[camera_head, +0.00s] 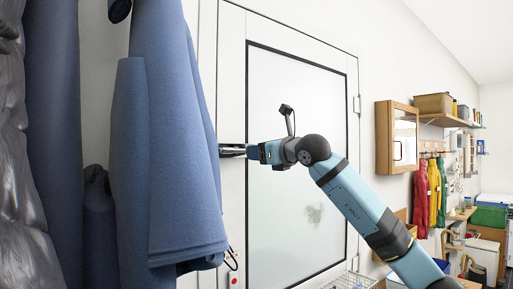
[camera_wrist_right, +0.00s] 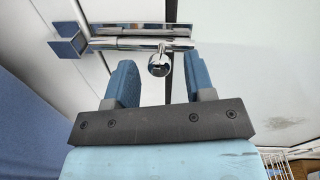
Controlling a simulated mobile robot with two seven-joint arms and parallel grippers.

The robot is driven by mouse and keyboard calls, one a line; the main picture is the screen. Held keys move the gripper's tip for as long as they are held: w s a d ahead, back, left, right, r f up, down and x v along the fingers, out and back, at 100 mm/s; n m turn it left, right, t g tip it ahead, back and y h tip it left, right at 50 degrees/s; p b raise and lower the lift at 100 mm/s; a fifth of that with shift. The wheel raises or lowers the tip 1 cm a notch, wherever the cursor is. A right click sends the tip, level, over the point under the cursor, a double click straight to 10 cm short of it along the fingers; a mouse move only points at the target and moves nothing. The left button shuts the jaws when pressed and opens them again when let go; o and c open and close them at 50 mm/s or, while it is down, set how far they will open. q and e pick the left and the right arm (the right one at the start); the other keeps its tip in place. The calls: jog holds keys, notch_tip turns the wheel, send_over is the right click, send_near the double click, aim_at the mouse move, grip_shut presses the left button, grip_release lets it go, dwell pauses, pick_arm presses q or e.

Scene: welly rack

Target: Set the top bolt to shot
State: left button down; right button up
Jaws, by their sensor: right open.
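The top bolt (camera_wrist_right: 140,33) shows in the right wrist view as a chrome bar on a plate, fixed across the white door (camera_head: 302,43) near its left edge. Its round knob (camera_wrist_right: 160,65) hangs below the bar. A square bracket (camera_wrist_right: 68,38) stands at the bar's left end; I cannot tell whether the bar enters it. My right gripper (camera_head: 231,150) is at the door's left edge in the head view. It is open, with one blue finger on each side of the knob and gaps between. My left gripper is not in view.
Blue coats (camera_head: 165,150) hang close at the left, beside the gripper. A wooden cabinet (camera_head: 396,137), a shelf and hung red, yellow and green coats (camera_head: 433,190) line the wall at right. A wire rack (camera_head: 350,281) stands low before the door.

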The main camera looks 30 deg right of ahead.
jog(key=shift+w+a, duration=0.1)
jog(key=shift+w, duration=0.7)
